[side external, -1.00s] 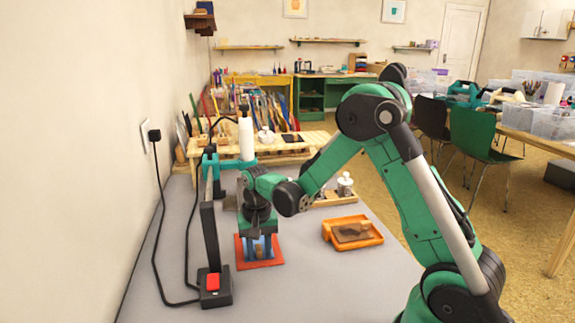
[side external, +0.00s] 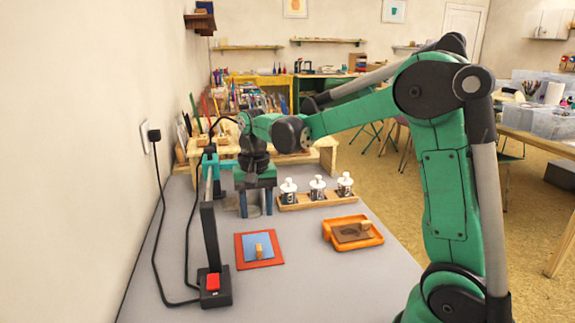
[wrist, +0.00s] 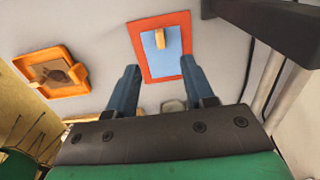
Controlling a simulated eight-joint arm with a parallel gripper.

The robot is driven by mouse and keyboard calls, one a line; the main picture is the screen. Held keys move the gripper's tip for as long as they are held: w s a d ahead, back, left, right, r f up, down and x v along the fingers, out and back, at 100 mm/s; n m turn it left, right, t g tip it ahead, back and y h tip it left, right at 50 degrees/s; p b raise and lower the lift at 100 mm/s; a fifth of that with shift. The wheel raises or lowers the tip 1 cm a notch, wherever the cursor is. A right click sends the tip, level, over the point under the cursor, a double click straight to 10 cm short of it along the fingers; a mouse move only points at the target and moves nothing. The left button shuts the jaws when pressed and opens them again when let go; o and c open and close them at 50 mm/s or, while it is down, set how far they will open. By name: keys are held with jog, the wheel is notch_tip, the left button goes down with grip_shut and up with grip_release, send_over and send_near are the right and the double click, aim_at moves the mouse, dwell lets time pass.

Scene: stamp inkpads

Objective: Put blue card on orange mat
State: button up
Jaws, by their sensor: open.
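The blue card (side external: 258,246) lies flat on the orange mat (side external: 240,250), with the mat's red-orange border showing around it. A small wooden block (side external: 259,251) stands on the card. In the wrist view the card (wrist: 152,53) and the mat (wrist: 143,24) are ahead of the fingers, with the wooden block (wrist: 160,39) on the card. My gripper (side external: 255,212) is raised behind the mat, apart from the card. Its two blue fingers are spread with nothing between them; they also show in the wrist view (wrist: 160,85).
An orange tray (side external: 328,234) with a brown pad and a wooden block sits right of the mat. A wooden rack (side external: 300,203) with white-topped bottles stands behind it. A black stand with a red button (side external: 212,282) and a cable is at left. Grey table is clear in front.

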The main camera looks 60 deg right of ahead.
jog(key=s+a+r+n+t, duration=0.2)
jog(key=s+a+n+t, duration=0.5)
jog(key=s+a+n, duration=0.1)
jog(key=shift+s+a+r+n, duration=0.15)
jog(key=shift+a+r+n, duration=0.1)
jog(key=shift+n, duration=0.25)
dwell(1.0)
